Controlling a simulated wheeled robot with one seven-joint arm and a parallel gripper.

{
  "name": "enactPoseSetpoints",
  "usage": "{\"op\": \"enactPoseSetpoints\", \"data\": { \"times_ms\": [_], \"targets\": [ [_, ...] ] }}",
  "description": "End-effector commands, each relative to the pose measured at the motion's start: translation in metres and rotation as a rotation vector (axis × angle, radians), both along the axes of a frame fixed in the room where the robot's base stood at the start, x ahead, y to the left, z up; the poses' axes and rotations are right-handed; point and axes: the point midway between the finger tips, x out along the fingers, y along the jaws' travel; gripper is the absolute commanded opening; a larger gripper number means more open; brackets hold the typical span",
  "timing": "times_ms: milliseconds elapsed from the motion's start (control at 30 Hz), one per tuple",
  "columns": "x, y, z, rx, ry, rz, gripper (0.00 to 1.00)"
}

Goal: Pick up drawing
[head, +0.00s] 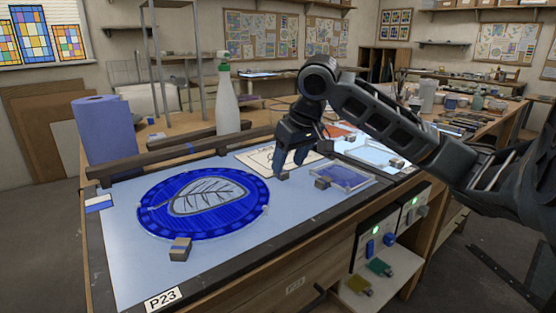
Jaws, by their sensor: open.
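The drawing is probably the cream sheet (256,158) with dark lines on the work surface, near the middle of the picture. My gripper (290,166) points down over the sheet, with its fingers apart and nothing seen between them. The fingers and wrist hide part of the sheet. I cannot tell whether the fingertips touch it. A round blue glass panel (160,222) with a pale leaf lies to the left of the sheet.
Small blocks (180,248) sit around the panel and trays. A clear tray (345,178) lies right of my gripper. Control boxes (376,242) are at the front right.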

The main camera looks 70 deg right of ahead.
Motion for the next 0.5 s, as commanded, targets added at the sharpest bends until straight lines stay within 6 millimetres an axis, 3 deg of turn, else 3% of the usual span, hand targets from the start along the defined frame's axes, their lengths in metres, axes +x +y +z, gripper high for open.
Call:
{"op": "enactPoseSetpoints", "data": {
  "times_ms": [200,500],
  "targets": [
    [0.009,-0.007,-0.026,0.001,0.002,-0.001,0.57],
    [0.011,-0.008,-0.031,0.000,-0.001,0.000,0.57]
  ]
}}
